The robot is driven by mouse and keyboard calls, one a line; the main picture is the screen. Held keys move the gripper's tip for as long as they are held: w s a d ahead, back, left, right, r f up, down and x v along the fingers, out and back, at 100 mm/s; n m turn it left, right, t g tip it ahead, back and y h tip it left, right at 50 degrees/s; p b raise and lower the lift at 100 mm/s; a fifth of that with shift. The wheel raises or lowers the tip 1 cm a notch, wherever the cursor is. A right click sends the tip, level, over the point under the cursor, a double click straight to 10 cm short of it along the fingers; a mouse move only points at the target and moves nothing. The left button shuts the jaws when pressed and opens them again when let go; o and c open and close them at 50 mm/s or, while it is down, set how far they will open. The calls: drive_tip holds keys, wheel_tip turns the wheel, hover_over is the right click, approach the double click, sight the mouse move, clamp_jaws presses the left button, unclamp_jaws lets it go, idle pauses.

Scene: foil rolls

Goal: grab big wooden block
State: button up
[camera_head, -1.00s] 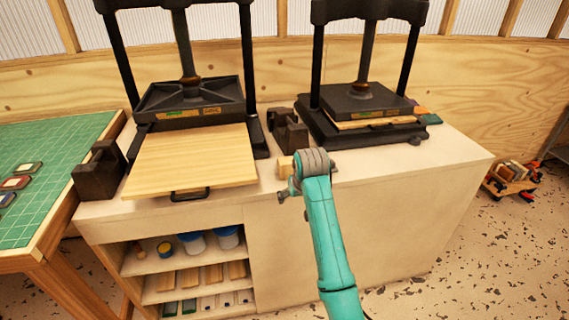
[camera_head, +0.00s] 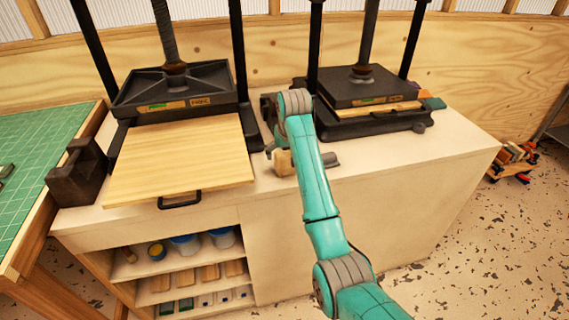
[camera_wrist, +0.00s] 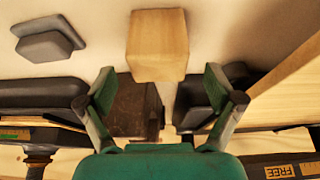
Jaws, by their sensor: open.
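A pale wooden block (camera_head: 284,163) stands on the bench top between the two presses, partly covered by my arm in the head view. In the wrist view the wooden block (camera_wrist: 158,45) is at the top middle, beyond the fingertips. My gripper (camera_wrist: 160,88) is open and empty, its two green fingers spread to either side of the block's line. The fingers do not touch the block. In the head view my gripper is mostly hidden behind the wrist.
A wooden board (camera_head: 180,160) with a dark handle lies in front of the left press (camera_head: 172,88). The right press (camera_head: 362,85) stands behind my arm. Another dark weight (camera_head: 76,175) sits at left.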

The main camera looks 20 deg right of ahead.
drive_tip(key=shift+x, duration=2.6)
drive_tip(key=shift+s+d, duration=0.1)
drive_tip(key=shift+s, duration=0.05)
drive_tip(key=c, duration=1.3)
